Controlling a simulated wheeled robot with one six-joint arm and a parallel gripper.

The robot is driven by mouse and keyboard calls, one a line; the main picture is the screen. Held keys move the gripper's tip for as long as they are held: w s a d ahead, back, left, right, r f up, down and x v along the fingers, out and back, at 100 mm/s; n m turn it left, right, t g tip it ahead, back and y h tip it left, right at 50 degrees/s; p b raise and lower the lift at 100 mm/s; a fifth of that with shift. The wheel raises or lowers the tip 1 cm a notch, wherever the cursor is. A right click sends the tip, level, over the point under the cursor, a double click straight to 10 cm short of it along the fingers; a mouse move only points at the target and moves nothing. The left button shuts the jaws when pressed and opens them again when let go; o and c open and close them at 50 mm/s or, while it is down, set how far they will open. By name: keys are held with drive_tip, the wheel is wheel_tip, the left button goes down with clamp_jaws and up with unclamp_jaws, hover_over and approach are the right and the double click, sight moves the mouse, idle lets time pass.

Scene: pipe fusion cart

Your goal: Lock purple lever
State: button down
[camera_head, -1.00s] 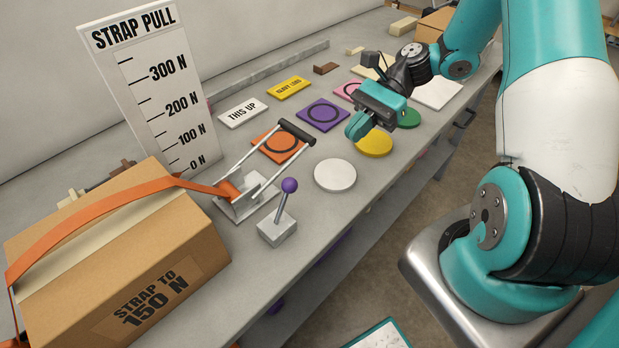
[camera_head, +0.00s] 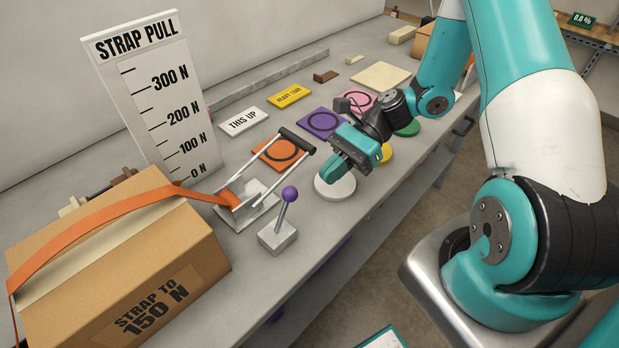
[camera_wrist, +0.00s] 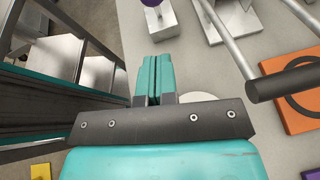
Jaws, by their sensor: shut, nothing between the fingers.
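The purple lever (camera_head: 289,194) is a purple ball on a thin metal rod, rising from a grey metal block (camera_head: 277,237) on the bench. The rod stands nearly upright with a slight tilt to the right in the head view. In the wrist view its block (camera_wrist: 176,22) shows at the top, with only part of the purple ball (camera_wrist: 151,2) at the edge. My gripper (camera_head: 334,174) is shut and empty, above the white disc and to the right of the lever, apart from it. The shut fingers (camera_wrist: 152,80) point toward the lever's side in the wrist view.
A strap ratchet (camera_head: 250,196) with a raised dark-handled frame stands just behind the lever. An orange strap (camera_head: 98,222) runs over a cardboard box (camera_head: 190,235) at left. A white disc (camera_head: 332,190) and orange tile (camera_head: 276,153) lie nearby. The bench's front edge is close.

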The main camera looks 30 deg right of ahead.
sight(287, 203)
drive_tip(key=shift+s+a+r+p, duration=0.15)
drive_tip(key=shift+a+p, duration=0.1)
drive_tip(key=shift+a, duration=0.65)
drive_tip(key=shift+s+a+r+p, duration=0.1)
drive_tip(key=shift+a+p, duration=0.15)
drive_tip(key=shift+a, duration=0.65)
drive_tip(key=shift+s+a+r+p, duration=0.15)
drive_tip(key=shift+a+p, duration=0.1)
drive_tip(key=shift+a, duration=0.65)
drive_tip(key=shift+d, duration=0.1)
